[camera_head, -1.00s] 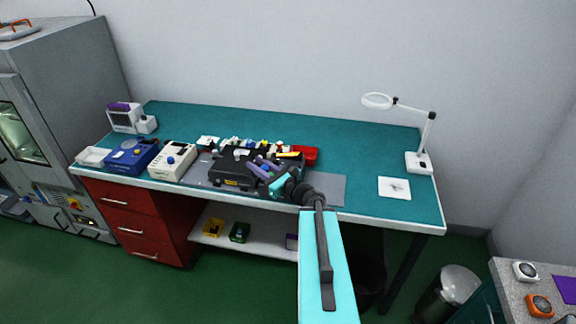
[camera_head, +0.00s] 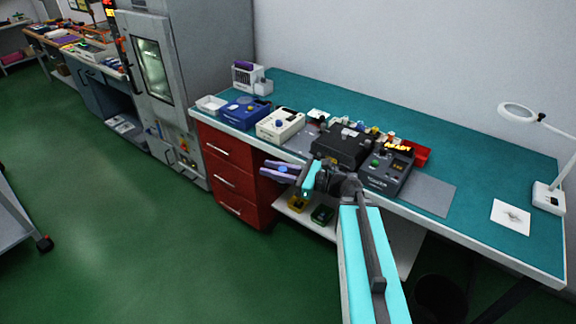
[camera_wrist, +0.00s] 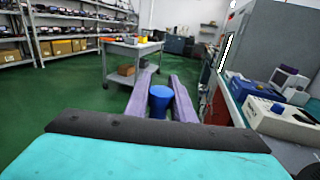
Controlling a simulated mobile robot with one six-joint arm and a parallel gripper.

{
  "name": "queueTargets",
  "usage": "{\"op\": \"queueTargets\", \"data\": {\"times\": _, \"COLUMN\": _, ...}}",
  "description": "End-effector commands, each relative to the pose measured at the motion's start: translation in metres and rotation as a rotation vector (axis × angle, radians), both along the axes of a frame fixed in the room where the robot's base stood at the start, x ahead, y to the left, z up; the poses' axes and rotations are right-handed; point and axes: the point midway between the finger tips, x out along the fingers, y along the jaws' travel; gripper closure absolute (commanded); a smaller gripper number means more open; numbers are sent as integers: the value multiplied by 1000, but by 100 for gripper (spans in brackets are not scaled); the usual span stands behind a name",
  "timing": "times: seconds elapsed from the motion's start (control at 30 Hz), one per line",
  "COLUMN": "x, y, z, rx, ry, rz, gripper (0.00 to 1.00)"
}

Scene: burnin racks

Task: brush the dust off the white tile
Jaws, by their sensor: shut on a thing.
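The white tile (camera_head: 511,217) lies flat near the right end of the green bench top, with a grey dusty patch in its middle. My gripper (camera_head: 279,170) is in front of the bench, off its front edge and far left of the tile. Its purple fingers are shut on a blue cylindrical thing (camera_wrist: 160,100), which stands between them in the wrist view. Whether bristles are on it is hidden. The tile does not show in the wrist view.
On the bench stand a blue device (camera_head: 245,113), a cream device (camera_head: 280,124), a black case (camera_head: 343,146) and a dark grey device (camera_head: 388,170). A magnifier lamp (camera_head: 549,197) stands beside the tile. Open green floor (camera_head: 130,230) lies left of the bench.

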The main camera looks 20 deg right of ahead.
Motion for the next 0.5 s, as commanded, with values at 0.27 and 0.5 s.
{"op": "queueTargets", "data": {"times": 0.27, "x": -3, "y": 14, "z": -40, "rx": 0, "ry": 0, "rz": 38, "gripper": 100}}
{"op": "queueTargets", "data": {"times": 0.5, "x": -4, "y": 18, "z": -49, "rx": 0, "ry": 0, "rz": 48, "gripper": 100}}
